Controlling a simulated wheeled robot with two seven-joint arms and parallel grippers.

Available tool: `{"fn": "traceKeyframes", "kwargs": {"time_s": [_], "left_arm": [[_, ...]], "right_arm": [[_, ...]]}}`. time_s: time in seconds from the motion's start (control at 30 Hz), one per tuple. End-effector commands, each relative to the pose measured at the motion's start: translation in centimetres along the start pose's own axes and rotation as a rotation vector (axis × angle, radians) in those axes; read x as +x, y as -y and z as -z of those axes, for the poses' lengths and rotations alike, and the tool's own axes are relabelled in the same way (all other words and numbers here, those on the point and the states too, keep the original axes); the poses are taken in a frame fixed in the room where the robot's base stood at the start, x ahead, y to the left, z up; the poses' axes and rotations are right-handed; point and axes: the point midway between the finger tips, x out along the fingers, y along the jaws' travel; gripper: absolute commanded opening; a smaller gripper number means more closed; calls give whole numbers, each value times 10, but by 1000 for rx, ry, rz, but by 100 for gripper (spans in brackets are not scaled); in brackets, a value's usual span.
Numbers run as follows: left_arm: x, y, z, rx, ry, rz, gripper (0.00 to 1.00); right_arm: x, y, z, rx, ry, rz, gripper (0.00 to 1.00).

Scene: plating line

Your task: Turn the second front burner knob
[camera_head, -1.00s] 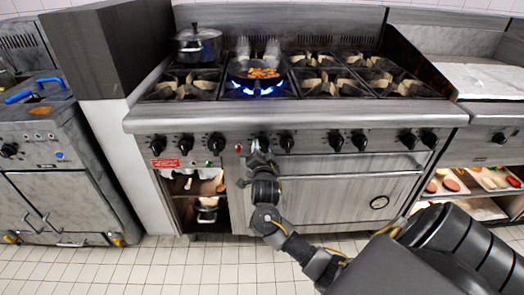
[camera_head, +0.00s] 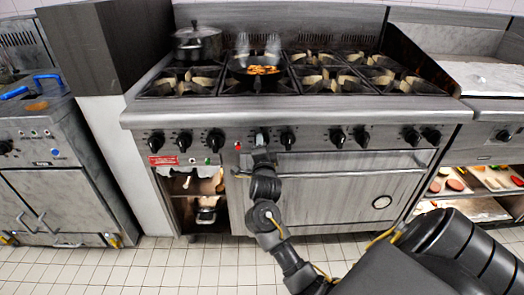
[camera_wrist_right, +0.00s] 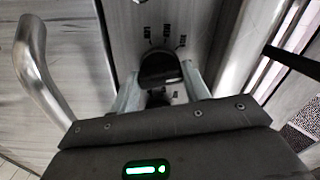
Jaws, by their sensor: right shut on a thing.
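My right gripper (camera_head: 261,143) reaches up to the stove's front panel. It is shut on a black burner knob (camera_wrist_right: 160,68), which sits between its two fingers in the right wrist view. In the head view the gripper mostly covers this knob. Other black knobs stand in the row, one to the right (camera_head: 288,139) and one to the left (camera_head: 215,141). A dark pan (camera_head: 240,76) with orange-brown food (camera_head: 263,70) is on a front burner above the gripper. No flame shows under the pan. My left gripper is not in view.
A lidded pot (camera_head: 198,43) stands at the back left of the stove. An oven door handle (camera_head: 350,173) runs below the knobs to the right. An open cubby (camera_head: 205,211) lies below left. The tiled floor in front is clear.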

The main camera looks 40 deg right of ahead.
Motion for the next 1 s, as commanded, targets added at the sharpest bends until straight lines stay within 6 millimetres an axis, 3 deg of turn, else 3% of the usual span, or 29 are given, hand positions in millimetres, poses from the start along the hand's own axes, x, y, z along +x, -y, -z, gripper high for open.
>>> {"fn": "traceKeyframes", "kwargs": {"time_s": [0.5,1.0], "left_arm": [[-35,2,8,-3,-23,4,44],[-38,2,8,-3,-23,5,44]], "right_arm": [[0,-2,0,249,-1,-3,23],[0,-1,0,271,-1,-4,23]]}}
